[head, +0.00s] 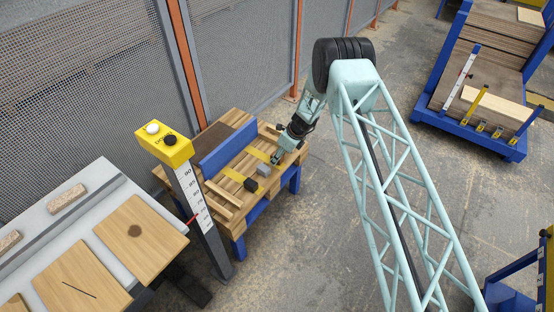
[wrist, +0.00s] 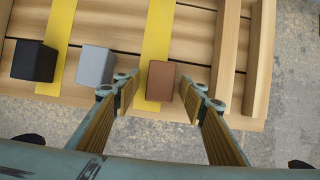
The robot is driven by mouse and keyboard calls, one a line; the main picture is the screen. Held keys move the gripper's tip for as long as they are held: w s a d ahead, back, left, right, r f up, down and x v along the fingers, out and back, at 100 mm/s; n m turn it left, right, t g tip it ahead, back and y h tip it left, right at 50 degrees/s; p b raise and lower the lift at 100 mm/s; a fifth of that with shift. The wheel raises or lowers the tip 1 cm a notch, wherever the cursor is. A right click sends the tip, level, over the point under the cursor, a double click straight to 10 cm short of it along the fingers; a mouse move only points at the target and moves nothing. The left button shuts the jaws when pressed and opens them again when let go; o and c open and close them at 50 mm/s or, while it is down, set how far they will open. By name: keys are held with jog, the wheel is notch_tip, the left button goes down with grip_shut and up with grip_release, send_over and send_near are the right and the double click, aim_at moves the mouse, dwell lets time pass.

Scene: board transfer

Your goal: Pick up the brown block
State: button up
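The brown block (wrist: 156,82) stands on the slatted wooden table top, partly over a yellow strip (wrist: 159,40) in the wrist view. My gripper (wrist: 158,98) is open, with one finger on each side of the brown block. A gap shows at the left finger; the right finger is very close to the block, and I cannot tell whether it touches. In the head view my gripper (head: 277,160) is low over the table's right part, and the brown block cannot be made out there.
A grey block (wrist: 95,65) stands just left of the left finger, with a black block (wrist: 34,61) further left. Raised wooden rails (wrist: 228,50) run right of the gripper. In the head view, a blue board (head: 228,148) stands along the table and a yellow-topped post (head: 165,143) is nearby.

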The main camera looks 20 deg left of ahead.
jog(key=c, duration=1)
jog(key=shift+r, duration=0.1)
jog(key=shift+r+p, duration=1.2)
jog(key=shift+r, duration=3.65)
